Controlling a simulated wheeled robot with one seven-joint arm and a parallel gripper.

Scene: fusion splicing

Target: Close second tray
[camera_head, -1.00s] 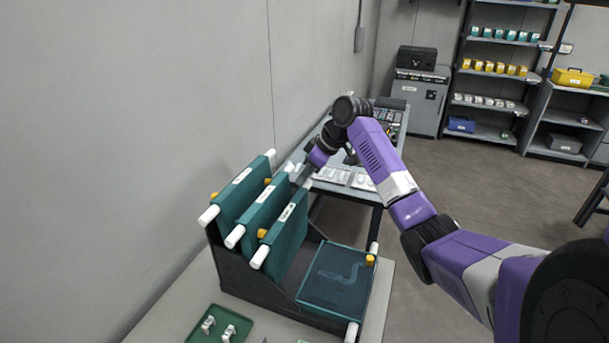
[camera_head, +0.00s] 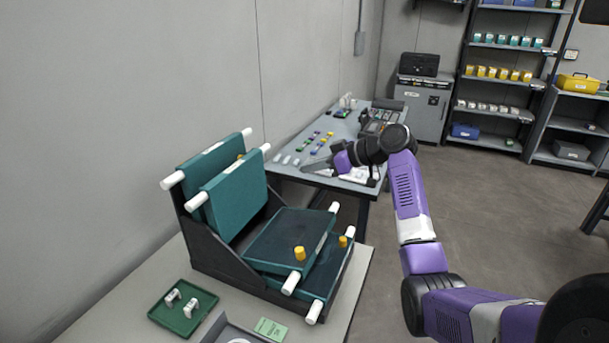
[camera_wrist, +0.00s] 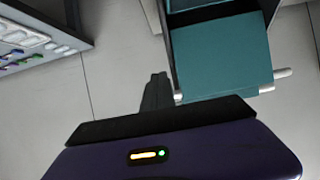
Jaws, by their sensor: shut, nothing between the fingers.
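The black rack (camera_head: 215,247) holds hinged teal trays with white pegs. Two trays stand upright at its back: the rear one (camera_head: 213,160) and the one in front of it (camera_head: 236,198). Two trays lie lowered at the front, the upper one (camera_head: 287,236) overlapping the lower one (camera_head: 330,267). Each lowered tray has a yellow knob. In the wrist view, my shut, empty fingers (camera_wrist: 157,80) are left of a teal tray surface (camera_wrist: 222,55).
A green dish (camera_head: 182,308) with small white parts and a green card (camera_head: 271,329) lie in front of the rack. A workbench (camera_head: 300,165) with tools and coloured parts stands behind. The wall is close on the left. Floor to the right is open.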

